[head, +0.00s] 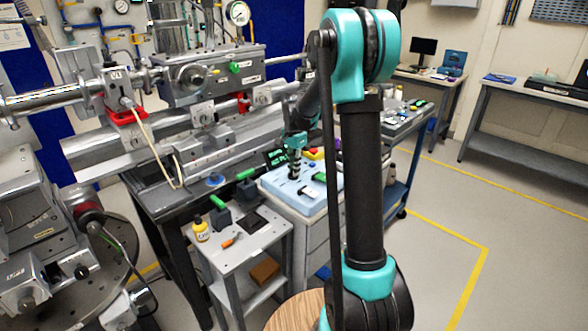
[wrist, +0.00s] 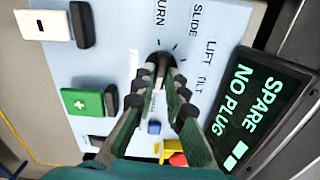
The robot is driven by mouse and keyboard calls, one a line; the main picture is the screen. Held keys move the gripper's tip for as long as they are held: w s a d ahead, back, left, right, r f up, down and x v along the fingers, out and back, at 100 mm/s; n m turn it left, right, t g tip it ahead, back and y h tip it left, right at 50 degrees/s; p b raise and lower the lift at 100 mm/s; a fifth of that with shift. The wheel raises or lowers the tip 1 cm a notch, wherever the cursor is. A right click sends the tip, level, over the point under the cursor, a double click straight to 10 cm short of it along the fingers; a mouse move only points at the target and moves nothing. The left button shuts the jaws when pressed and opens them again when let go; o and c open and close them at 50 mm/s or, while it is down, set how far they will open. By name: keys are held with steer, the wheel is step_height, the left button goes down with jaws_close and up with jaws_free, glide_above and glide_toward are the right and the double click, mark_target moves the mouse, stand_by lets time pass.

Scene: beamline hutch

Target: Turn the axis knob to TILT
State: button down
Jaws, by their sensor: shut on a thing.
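The axis knob (wrist: 161,62) is a dark round knob on a light blue panel, seen in the wrist view between my fingertips. My gripper (wrist: 159,80) is shut on the knob, one finger on each side. The fingers hide part of the knob, and I cannot tell which label it points to. In the head view my gripper (head: 294,150) reaches down onto the light blue control panel (head: 325,203).
A display (wrist: 243,115) reading "SPARE NO PLUG" stands beside the knob. A green switch (wrist: 83,102), a white switch (wrist: 45,25), a blue button (wrist: 154,128) and a red button (wrist: 178,159) on yellow are near.

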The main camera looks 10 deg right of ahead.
steer(key=n, duration=0.3)
steer(key=shift+n, duration=0.4)
steer(key=n, duration=0.3)
steer(key=shift+w+a+n, duration=0.1)
steer(key=shift+n, duration=0.2)
steer(key=n, duration=0.4)
steer(key=shift+a, duration=0.1)
steer(key=shift+n, duration=1.8)
steer(key=c, duration=1.6)
jaws_free()
steer(key=shift+o, duration=0.2)
